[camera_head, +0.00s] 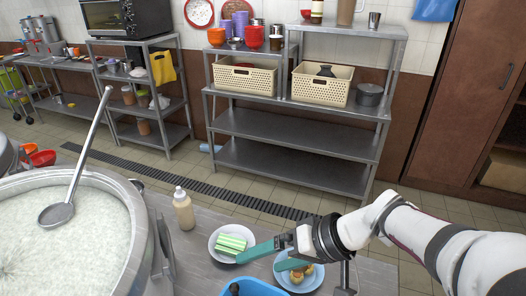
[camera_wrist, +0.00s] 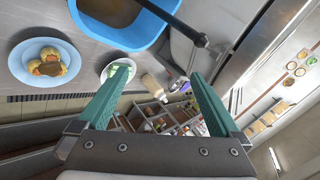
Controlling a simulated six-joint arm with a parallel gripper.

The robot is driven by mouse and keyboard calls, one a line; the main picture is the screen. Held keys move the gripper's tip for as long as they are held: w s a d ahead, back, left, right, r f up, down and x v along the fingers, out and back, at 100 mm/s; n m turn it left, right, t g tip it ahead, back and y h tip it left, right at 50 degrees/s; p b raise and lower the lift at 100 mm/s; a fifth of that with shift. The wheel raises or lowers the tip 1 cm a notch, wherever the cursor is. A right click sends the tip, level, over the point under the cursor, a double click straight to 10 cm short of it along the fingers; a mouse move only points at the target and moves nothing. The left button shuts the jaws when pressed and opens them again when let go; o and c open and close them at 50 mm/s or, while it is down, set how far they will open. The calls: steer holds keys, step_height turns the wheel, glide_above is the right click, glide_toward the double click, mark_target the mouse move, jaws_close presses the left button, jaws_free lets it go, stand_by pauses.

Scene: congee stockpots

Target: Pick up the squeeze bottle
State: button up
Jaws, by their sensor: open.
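The squeeze bottle (camera_head: 183,208) stands upright on the metal counter (camera_head: 205,275), between the large pot and a white plate. It is cream-coloured with a pale nozzle cap. My gripper (camera_head: 261,261) is to the right of the bottle, over the plates, with its green fingers pointing left. In the wrist view the bottle (camera_wrist: 154,87) appears small, beyond and between the two spread fingers (camera_wrist: 157,80).
A large pot of congee (camera_head: 140,235) with a ladle (camera_head: 57,212) fills the left. The white plate (camera_head: 213,248) holds a green-striped item. A blue plate (camera_head: 307,285) with food and a blue tub (camera_head: 255,284) are near my gripper. Shelves stand behind.

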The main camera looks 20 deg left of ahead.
steer(key=w+a+f+n+t+y, duration=0.1)
steer(key=w+a+f+n+y, duration=0.4)
steer(key=w+a, duration=0.7)
steer(key=n+t, duration=0.3)
steer(key=n, duration=0.2)
glide_toward(187, 204)
steer(key=x, duration=0.5)
steer(key=shift+w+f, duration=0.3)
steer(key=shift+s+x, duration=0.1)
steer(key=shift+x, duration=1.35)
steer(key=shift+s+x, duration=0.15)
steer(key=shift+x, duration=1.35)
steer(key=shift+a+r, duration=0.1)
steer(key=shift+r, duration=0.05)
steer(key=shift+c, duration=0.2)
steer(key=c, duration=0.8)
steer(key=shift+r, duration=0.15)
